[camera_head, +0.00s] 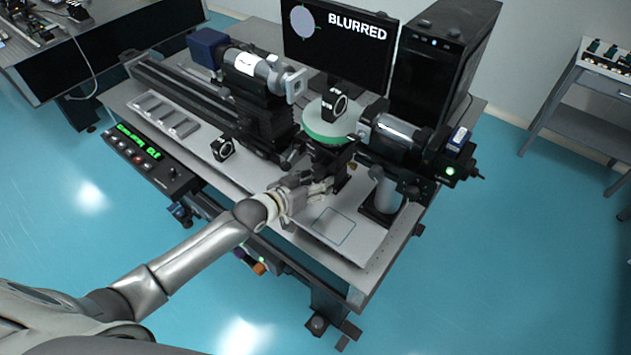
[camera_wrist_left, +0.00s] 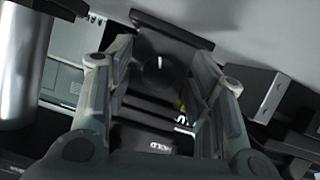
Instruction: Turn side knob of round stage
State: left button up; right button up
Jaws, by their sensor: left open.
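The round stage (camera_head: 316,128) has a pale green disc top and stands near the middle of the table, with a black ring-shaped mount on it. My left gripper (camera_head: 328,178) is just in front of and below the stage. In the left wrist view a dark round knob (camera_wrist_left: 158,64) with a short white mark shows between the fingers of my left gripper (camera_wrist_left: 160,50). The fingers are open, one to each side of the knob; I cannot tell whether they touch it. In the head view the knob is hidden by the gripper. My right gripper is not in view.
A monitor (camera_head: 350,52) reading "BLURRED" and a black computer tower (camera_head: 432,75) stand behind the stage. Cylindrical instruments flank it, left (camera_head: 245,66) and right (camera_head: 392,138). A small black ring mount (camera_head: 222,148) stands left on the table (camera_head: 350,258). The table's front right is clear.

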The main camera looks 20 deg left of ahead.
pick_arm(q)
jog(key=c, duration=1)
jog(key=shift+r+m+p, duration=0.15)
jog(key=shift+m+p, duration=0.15)
jog(key=shift+p, duration=0.15)
jog(key=shift+y, duration=0.3)
jog(key=o, duration=1)
jog(key=v, duration=1.2)
jog(key=shift+a+f, duration=0.1)
jog(key=shift+f, duration=0.1)
